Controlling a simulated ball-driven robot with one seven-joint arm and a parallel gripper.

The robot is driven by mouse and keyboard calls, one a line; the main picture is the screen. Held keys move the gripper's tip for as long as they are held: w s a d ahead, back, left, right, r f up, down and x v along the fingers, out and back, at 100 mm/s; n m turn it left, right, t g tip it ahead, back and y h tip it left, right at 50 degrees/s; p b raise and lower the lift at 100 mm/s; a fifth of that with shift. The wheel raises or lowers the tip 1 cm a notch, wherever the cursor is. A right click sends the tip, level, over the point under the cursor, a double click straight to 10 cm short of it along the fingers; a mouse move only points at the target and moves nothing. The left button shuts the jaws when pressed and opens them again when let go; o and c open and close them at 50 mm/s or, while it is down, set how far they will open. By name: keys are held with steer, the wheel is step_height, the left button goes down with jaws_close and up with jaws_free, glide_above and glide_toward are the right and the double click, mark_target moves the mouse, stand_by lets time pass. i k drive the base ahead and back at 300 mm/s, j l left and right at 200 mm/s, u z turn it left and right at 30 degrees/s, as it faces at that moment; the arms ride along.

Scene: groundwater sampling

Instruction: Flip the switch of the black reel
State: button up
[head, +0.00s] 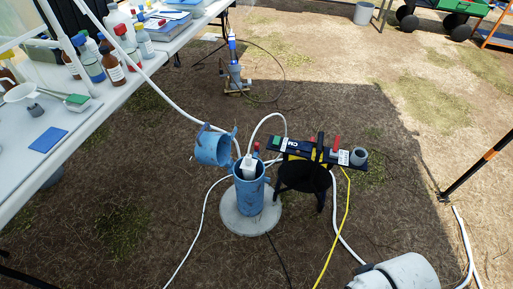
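The black reel (304,178) stands on dark legs on the ground, right of the centre of the head view. A long black panel (350,158) with a green patch, white labels, small red parts and a grey round knob at its right end sits across its top. The switch is too small to tell apart from the other parts on the panel, and its position cannot be read. A yellow cable (333,232) runs down from the reel. My gripper is not in view.
A blue well pipe (249,198) with its cap tilted open (212,149) stands on a round concrete base (232,217) just left of the reel. White hoses (205,215) cross the ground. A table (85,125) with bottles is at left. A white rounded body (405,272) fills the bottom right.

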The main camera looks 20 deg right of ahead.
mark_target(277, 140)
steer(key=z, duration=0.2)
steer(key=i+j+z, duration=0.1)
steer(key=i+j, duration=0.15)
steer(key=i, duration=0.25)
steer(key=i+j+z, duration=0.1)
steer(key=i+j, duration=0.15)
steer(key=i, duration=0.25)
steer(key=i+j+z, duration=0.1)
steer(key=i+j, duration=0.2)
steer(key=i, duration=0.15)
